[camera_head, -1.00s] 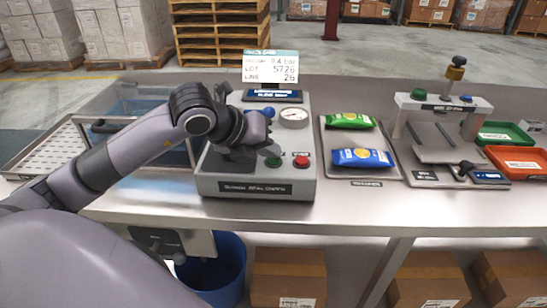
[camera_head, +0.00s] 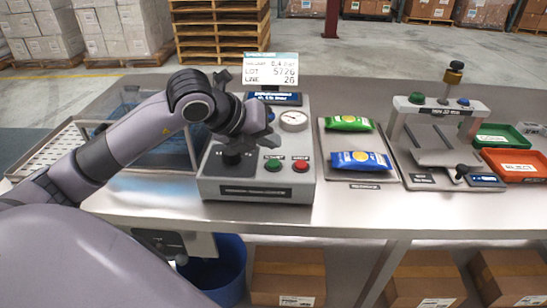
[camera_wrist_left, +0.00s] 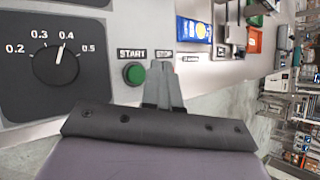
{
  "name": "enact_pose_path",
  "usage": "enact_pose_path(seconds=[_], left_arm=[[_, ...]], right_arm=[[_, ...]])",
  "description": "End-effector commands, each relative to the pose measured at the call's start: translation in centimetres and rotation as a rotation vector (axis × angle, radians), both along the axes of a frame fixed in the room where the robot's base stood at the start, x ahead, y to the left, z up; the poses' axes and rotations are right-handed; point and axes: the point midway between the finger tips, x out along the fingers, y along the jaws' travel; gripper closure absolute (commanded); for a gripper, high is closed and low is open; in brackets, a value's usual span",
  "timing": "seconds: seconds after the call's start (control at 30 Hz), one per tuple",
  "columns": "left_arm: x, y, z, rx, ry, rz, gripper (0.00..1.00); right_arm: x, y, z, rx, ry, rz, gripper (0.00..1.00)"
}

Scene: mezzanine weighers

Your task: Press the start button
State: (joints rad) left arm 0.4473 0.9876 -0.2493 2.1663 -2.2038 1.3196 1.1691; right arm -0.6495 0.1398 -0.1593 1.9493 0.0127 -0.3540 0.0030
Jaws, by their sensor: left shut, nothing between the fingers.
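The green start button (camera_head: 272,164) is on the sloped top of a grey machine. In the left wrist view the start button (camera_wrist_left: 134,73) sits under a START label. My left gripper (camera_head: 270,142) is just above and behind the button in the head view. In the wrist view its closed fingers (camera_wrist_left: 167,66) lie just right of the button and cover what is under the neighbouring label. I cannot tell the exact gap to the panel. The right gripper is out of view.
A red button (camera_head: 300,165) is right of the green one. A black dial (camera_wrist_left: 58,55) points near 0.4, and a gauge (camera_head: 293,120) stands behind. Green and blue packets (camera_head: 361,161) lie on a tray to the right. A blue bin (camera_head: 220,268) is below.

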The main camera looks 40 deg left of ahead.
Motion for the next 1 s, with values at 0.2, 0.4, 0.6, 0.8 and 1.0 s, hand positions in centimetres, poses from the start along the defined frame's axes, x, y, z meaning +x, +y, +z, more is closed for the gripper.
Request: enact_pose_path(seconds=[0.2, 0.4, 0.6, 0.8, 1.0], left_arm=[[0.0, 0.0, 2.6, 0.000, 0.000, 0.000, 1.00], [0.0, 0.0, 3.0, 0.000, 0.001, -0.001, 1.00], [0.0, 0.0, 3.0, 0.000, 0.001, -0.001, 1.00], [0.0, 0.0, 2.9, 0.000, 0.001, -0.001, 1.00], [0.0, 0.0, 2.9, 0.000, 0.001, 0.000, 1.00]], right_arm=[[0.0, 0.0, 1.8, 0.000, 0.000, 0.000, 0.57], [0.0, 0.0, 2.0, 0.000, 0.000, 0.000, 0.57], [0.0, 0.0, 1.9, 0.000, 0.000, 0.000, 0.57], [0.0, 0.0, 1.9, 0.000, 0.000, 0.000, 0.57], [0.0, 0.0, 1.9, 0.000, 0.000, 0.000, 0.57]])
